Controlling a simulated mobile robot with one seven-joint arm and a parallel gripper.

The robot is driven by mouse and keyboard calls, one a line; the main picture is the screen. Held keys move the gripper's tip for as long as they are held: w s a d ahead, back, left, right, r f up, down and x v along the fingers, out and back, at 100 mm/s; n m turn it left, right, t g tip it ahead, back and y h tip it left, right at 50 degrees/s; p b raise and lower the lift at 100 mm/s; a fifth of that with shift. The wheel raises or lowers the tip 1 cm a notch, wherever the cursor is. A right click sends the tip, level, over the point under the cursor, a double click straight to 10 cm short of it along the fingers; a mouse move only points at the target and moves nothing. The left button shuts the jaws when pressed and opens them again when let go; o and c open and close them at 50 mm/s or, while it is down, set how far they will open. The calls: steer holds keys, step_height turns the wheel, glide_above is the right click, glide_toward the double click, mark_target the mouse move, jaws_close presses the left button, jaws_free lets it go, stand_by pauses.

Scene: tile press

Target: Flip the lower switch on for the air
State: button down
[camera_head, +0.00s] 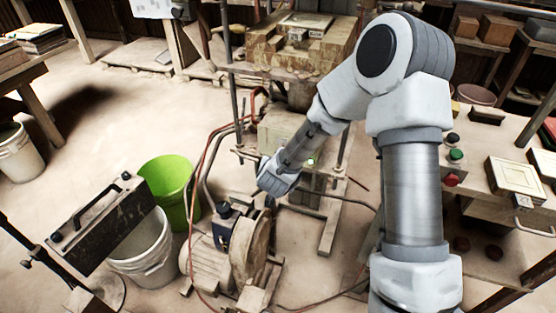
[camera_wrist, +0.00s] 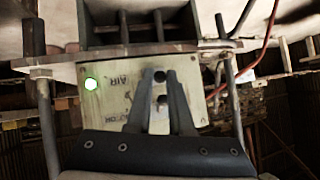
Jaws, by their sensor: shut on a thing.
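The switch panel (camera_wrist: 205,82) is a pale plate on the press and looks upside down in the wrist view. A green lamp (camera_wrist: 91,84) glows on it. The air switch (camera_wrist: 160,76), a small dark knob beside the inverted AIR label, is at my fingertips. A second dark switch (camera_wrist: 162,100) shows between my fingers, beside another inverted label that I cannot read clearly. My gripper (camera_wrist: 158,75) is shut on the air switch, one finger on each side. In the head view my arm hides the fingers and switches; the green lamp (camera_head: 311,161) shows beside my wrist.
The press frame's rods and red hose (camera_head: 213,150) surround the panel. A motor with a wheel (camera_head: 250,250) stands below my wrist. A green bucket (camera_head: 168,180) and white bucket (camera_head: 145,250) stand left. A workbench (camera_head: 505,150) is at right.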

steer(key=c, duration=0.8)
jaws_free()
steer(key=shift+b+v, duration=0.65)
steer(key=shift+v, duration=8)
steer(key=shift+r, duration=0.1)
steer(key=shift+r, duration=0.1)
